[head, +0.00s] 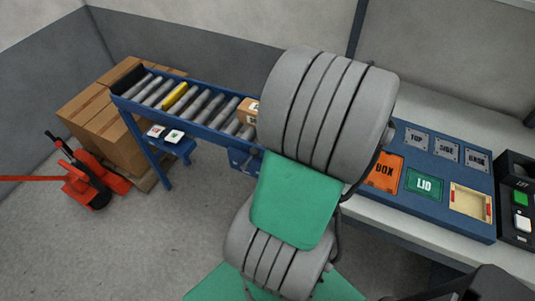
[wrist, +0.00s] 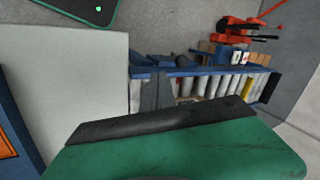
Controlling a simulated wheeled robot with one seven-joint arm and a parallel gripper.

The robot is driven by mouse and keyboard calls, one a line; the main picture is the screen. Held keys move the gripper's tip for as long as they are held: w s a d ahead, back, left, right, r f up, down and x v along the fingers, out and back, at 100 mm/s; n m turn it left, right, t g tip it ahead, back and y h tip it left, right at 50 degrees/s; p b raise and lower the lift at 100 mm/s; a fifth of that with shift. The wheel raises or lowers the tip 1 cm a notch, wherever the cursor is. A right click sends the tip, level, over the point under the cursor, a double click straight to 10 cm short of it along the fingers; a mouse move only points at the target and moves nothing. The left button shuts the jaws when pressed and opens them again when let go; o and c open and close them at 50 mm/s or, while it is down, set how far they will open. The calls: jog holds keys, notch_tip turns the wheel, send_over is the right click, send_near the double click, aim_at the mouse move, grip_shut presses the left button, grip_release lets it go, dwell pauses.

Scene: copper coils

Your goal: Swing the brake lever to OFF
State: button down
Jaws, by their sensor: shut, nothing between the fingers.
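The roller conveyor (head: 205,128) has a blue frame and grey rollers, one of them yellow. A blue box (head: 240,160) sits on its near side at the right end. A small dark part, possibly the brake lever (head: 254,158), shows there beside my arm; its position and any OFF marking cannot be read. In the wrist view the conveyor (wrist: 215,82) runs across the right half, with a dark grey upright part at its left end. My gripper (wrist: 165,122) shows as a black edge on a green body, shut and empty, apparently apart from the conveyor. My arm hides its surroundings in the head view.
A cardboard box (head: 248,111) sits on the rollers by my arm. Two small marked cards lie on a blue shelf (head: 172,148). Brown cartons (head: 95,115) and a red pallet jack (head: 85,180) stand left. A blue board (head: 450,212) lies on the right bench. Floor is open lower left.

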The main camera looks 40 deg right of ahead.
jog(key=shift+s+d+f+m, duration=0.35)
jog(key=shift+s+d+m, duration=0.05)
jog(key=shift+s+d, duration=0.4)
jog(key=w+a+f+p, duration=0.1)
jog(key=w+a+f, duration=0.3)
jog(key=w+f, duration=0.3)
jog(key=shift+a+f+p, duration=0.15)
jog(key=shift+f+p, duration=0.25)
jog(key=shift+f, duration=0.2)
jog(key=shift+w+r, duration=0.1)
